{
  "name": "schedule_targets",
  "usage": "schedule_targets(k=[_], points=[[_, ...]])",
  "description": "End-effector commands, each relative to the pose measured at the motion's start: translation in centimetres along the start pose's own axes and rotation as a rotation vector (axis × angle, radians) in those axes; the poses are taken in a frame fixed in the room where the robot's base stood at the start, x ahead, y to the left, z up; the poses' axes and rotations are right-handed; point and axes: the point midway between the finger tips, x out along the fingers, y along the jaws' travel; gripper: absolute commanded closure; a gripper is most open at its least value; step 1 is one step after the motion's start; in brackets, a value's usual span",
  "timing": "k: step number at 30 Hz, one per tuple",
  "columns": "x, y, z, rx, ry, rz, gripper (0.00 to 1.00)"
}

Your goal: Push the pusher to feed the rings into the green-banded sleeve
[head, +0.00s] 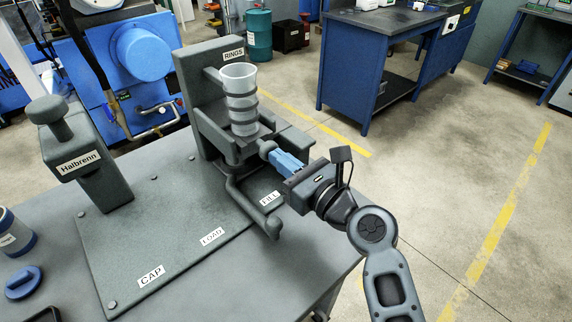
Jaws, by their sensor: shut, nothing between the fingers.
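The grey fixture (200,70) labelled RINGS holds an upright translucent cup with dark bands (240,100). Below and right of the cup is a small round dark knob (266,148), which looks like the pusher's end. My gripper (274,156) comes in from the right with its blue fingers shut and empty. Its tips are at or very close to the knob; I cannot tell whether they touch. A curved bar with a rounded end (268,227) sits below, near the FILL label (270,198). I cannot make out a green-banded sleeve or loose rings.
The grey base plate (150,250) carries LOAD and CAP labels and is bare there. A Halbrenn post (85,160) stands at the left. Open floor is right of the bench.

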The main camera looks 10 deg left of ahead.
Motion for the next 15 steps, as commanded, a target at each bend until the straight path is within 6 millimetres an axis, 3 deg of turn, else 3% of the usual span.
schedule_targets(k=[7, 15], points=[[-0.3, 0.1, 0.2, 0.000, -0.002, 0.001, 1.00], [-2.0, 0.0, 0.2, 0.000, -0.001, 0.000, 1.00]])
